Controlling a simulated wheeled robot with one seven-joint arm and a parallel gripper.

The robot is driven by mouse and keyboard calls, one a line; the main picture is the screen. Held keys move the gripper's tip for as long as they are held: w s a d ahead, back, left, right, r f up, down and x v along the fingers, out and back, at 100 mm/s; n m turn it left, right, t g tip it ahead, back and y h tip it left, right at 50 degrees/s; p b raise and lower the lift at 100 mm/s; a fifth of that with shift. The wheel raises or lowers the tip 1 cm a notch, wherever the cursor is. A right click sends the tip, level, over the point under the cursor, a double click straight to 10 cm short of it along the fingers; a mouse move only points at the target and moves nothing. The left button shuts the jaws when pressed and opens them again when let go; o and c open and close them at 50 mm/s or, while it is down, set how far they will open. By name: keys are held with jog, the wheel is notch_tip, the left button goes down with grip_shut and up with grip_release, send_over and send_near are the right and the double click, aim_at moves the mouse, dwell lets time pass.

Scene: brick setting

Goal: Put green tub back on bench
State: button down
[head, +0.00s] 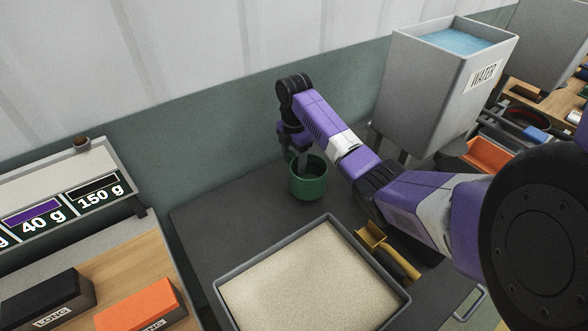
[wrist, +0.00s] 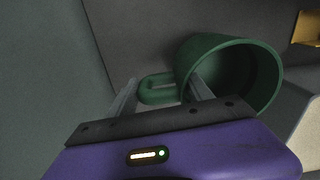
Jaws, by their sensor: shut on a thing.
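The green tub (head: 309,182) is upright, over the back part of the dark grey bench top (head: 230,222). It is a round, open cup with a side handle. In the wrist view the tub (wrist: 225,75) shows its open mouth to the right and its handle to the left. My gripper (head: 300,160) is at the tub's back left side. In the wrist view my gripper (wrist: 162,92) is shut on the tub at its handle side. The exact contact is partly hidden. I cannot tell whether the tub's base touches the bench.
A tray of pale sand (head: 312,285) stands in front of the tub. A yellow scoop (head: 385,247) lies right of it. A grey WATER tank (head: 435,95) stands at back right. Orange (head: 140,305) and black (head: 50,300) boxes sit at left. Bare bench lies left of the tub.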

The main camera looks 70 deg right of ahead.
aim_at(294, 169)
jog(key=shift+f, duration=2.1)
jog(key=shift+f, duration=0.1)
jog(key=shift+c, duration=2.1)
grip_release()
notch_tip(294, 169, up, 12)
jog(key=shift+r, duration=0.15)
jog(key=shift+s+a, duration=0.1)
